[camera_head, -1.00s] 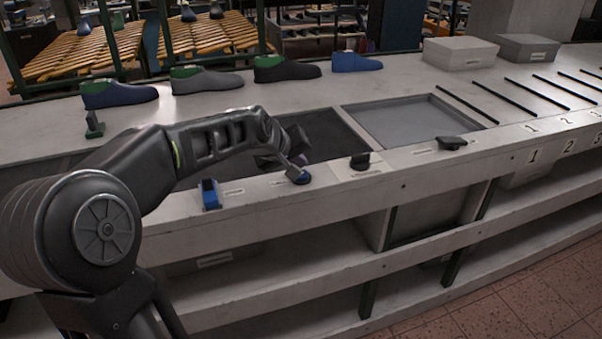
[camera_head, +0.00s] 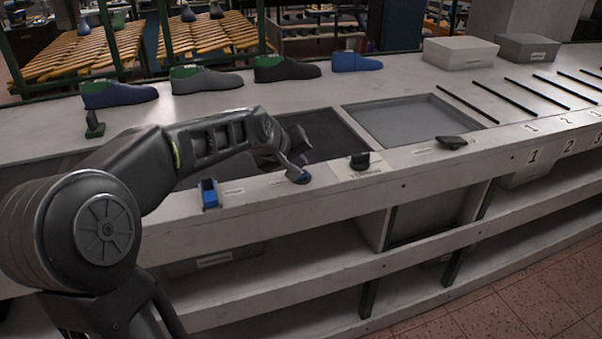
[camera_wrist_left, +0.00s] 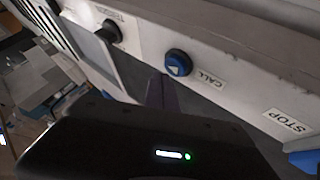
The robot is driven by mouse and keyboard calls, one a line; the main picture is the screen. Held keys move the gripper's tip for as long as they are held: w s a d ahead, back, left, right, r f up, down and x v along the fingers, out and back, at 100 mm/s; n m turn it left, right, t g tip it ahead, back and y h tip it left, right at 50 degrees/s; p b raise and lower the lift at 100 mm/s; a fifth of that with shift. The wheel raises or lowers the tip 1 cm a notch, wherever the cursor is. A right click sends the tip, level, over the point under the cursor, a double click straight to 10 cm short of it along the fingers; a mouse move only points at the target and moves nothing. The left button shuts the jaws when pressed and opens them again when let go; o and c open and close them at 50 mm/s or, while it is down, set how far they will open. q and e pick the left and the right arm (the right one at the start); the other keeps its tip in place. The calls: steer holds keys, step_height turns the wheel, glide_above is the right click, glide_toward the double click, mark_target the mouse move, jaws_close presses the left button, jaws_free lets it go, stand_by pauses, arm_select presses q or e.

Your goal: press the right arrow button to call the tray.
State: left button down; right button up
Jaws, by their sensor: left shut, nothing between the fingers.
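The round blue button (camera_head: 301,179) sits on the counter's front ledge. In the left wrist view the blue button (camera_wrist_left: 178,62) shows a pale arrow mark and a CALL label beside it. My left gripper (camera_head: 292,166) is shut and empty, with its tip right at the button in the head view, partly covering it. In the left wrist view the dark gripper body fills the bottom, and a finger shows just left of the button. I cannot tell whether the tip touches it. My right gripper is not in view.
A black knob (camera_head: 360,160) stands right of the button, and a blue block-like part (camera_head: 210,194) stands left near a STOP label (camera_wrist_left: 287,121). A grey recessed tray (camera_head: 415,118) lies behind. Several shoes line the counter's back. Grey boxes (camera_head: 460,53) stand far right.

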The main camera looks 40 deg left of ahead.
arm_select(q)
steer(key=shift+f, duration=0.4)
